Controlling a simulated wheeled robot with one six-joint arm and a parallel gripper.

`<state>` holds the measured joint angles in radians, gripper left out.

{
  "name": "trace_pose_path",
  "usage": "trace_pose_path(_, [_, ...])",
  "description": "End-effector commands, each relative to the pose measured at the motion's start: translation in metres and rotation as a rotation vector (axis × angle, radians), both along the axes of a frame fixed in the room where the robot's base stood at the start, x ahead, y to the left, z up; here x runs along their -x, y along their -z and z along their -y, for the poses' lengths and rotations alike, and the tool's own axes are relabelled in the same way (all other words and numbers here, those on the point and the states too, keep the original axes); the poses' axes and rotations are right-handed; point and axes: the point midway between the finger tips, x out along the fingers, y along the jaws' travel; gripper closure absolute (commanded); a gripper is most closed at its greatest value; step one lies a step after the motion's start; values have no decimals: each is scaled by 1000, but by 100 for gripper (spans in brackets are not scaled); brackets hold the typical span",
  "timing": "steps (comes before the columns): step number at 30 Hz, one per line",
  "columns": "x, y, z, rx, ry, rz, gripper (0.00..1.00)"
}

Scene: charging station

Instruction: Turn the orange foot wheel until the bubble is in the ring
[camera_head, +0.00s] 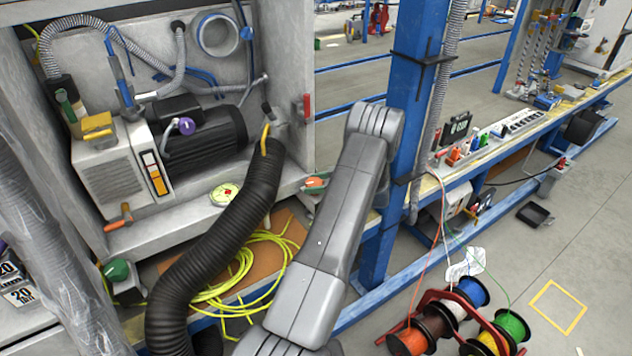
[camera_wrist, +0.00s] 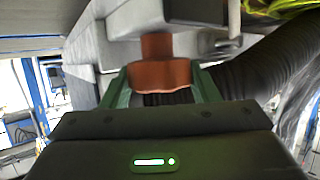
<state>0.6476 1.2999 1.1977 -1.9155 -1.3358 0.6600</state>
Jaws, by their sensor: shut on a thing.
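The orange foot wheel (camera_wrist: 160,75) sits between the two green fingers of my gripper (camera_wrist: 162,90) in the wrist view, and the gripper is shut on it. In the head view a small orange part of the wheel (camera_head: 316,183) shows at the cabinet's lower right corner, beside my arm. My gripper is mostly hidden there behind my arm. The round bubble level (camera_head: 225,194), with a yellow-green rim and pale face, lies on the cabinet's bottom ledge left of the hose. Its bubble and ring are too small to place.
A thick black corrugated hose (camera_head: 222,235) hangs in front of the cabinet, close to the wheel. Yellow cable (camera_head: 245,265) lies coiled below. A blue post (camera_head: 412,90) stands right of my arm. Cable reels (camera_head: 455,315) stand on the floor at the lower right.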

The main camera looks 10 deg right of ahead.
Motion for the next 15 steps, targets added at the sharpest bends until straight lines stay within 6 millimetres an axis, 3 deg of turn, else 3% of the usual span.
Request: trace_pose_path(15, [-2,-2,0,0,-101,4,68])
